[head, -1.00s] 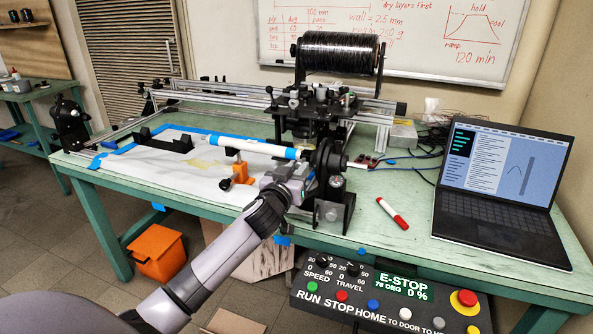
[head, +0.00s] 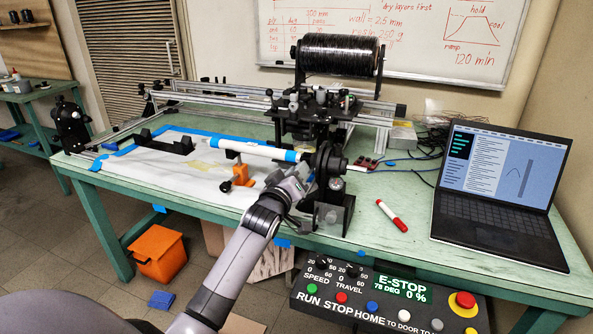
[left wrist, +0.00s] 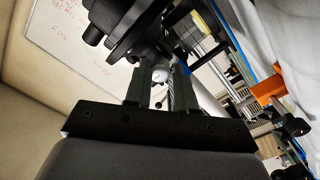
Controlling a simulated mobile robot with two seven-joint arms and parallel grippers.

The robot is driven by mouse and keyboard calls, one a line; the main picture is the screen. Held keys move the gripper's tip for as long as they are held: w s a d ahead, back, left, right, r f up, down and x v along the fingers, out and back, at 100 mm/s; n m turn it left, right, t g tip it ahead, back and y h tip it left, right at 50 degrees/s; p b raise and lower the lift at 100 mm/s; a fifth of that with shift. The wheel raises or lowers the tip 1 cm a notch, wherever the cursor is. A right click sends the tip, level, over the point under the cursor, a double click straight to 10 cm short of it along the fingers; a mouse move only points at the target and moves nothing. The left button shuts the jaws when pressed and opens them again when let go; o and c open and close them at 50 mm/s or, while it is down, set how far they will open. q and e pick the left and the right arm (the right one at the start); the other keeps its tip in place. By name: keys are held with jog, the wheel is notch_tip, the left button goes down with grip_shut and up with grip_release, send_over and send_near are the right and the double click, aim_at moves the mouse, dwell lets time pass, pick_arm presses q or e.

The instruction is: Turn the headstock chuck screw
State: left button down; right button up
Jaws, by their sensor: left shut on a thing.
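The black headstock chuck (head: 328,160) stands at the right end of the white mandrel tube (head: 245,147), which has blue bands. My left gripper (head: 302,176) is at the tube side of the chuck, its fingers partly hidden by my wrist. In the left wrist view the chuck (left wrist: 128,30) fills the top, and my left gripper (left wrist: 160,90) has a small pale round piece (left wrist: 160,74) between its fingers, close to the chuck. It looks like the chuck screw, and the gripper is shut on it. My right gripper is not in view.
An orange stand (head: 241,177) is under the tube. A red marker (head: 392,215) and an open laptop (head: 500,190) lie to the right on the green bench (head: 370,250). A control panel (head: 385,295) with an E-STOP display is in front. The black spool (head: 340,55) is above the carriage.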

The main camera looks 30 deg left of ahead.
pick_arm(q)
jog(key=shift+n+p, duration=0.7)
jog(key=shift+n, duration=1)
jog(key=c, duration=0.9)
grip_release()
jog(key=shift+c, duration=0.2)
jog(key=v, duration=0.7)
